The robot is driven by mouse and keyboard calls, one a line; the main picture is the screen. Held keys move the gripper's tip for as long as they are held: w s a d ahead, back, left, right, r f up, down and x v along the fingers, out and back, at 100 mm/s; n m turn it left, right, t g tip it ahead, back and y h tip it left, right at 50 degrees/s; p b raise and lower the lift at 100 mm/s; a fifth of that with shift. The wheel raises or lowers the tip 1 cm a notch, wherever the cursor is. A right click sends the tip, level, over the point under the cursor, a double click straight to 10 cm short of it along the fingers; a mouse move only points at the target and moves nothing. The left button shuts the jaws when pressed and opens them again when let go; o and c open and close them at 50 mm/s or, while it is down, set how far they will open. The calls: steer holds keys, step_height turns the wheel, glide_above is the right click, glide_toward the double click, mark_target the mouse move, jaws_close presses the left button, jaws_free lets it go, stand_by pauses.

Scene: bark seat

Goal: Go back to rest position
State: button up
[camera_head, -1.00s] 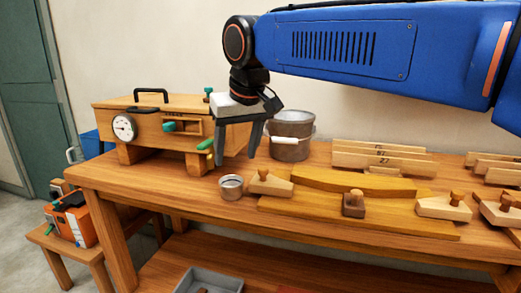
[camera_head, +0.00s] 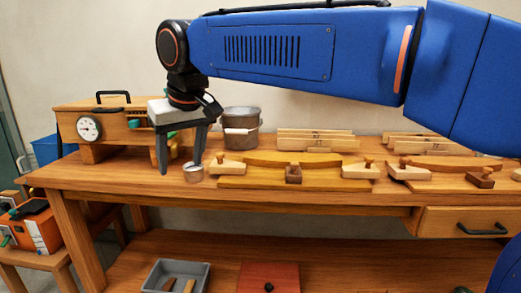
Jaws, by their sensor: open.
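My gripper (camera_head: 180,168) hangs from my blue arm, pointing down over the left part of the wooden workbench (camera_head: 130,183). Its two dark fingers are apart, with nothing between them. A small metal cup (camera_head: 193,173) stands on the bench just right of the fingers in the picture. Behind the gripper is a wooden box with a dial (camera_head: 90,128), partly hidden by the fingers. A metal bucket (camera_head: 241,129) with a pale handle stands behind and to the right.
A wooden board (camera_head: 270,183) with a curved strip and knobbed blocks lies mid-bench. Upright marked boards (camera_head: 316,140) stand behind. A grey tray (camera_head: 176,276) and red panel (camera_head: 269,277) lie on the lower shelf. An orange machine (camera_head: 38,230) sits on a low stool at left.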

steer(key=s+d+f+m+h, duration=0.15)
steer(key=d+f, duration=0.25)
steer(key=d, duration=1)
steer(key=d+f+m, duration=0.2)
steer(key=d+f, duration=0.2)
steer(key=d, duration=1)
steer(key=s+d+f+m+t+h, duration=0.1)
steer(key=s+d+f+m, duration=0.3)
steer(key=s+d+f, duration=1.2)
steer(key=d+f, duration=0.1)
steer(key=d, duration=0.2)
steer(key=shift+f+m, duration=0.2)
steer(key=shift+m, duration=0.15)
steer(key=shift+o, duration=0.3)
steer(key=shift+h, duration=0.25)
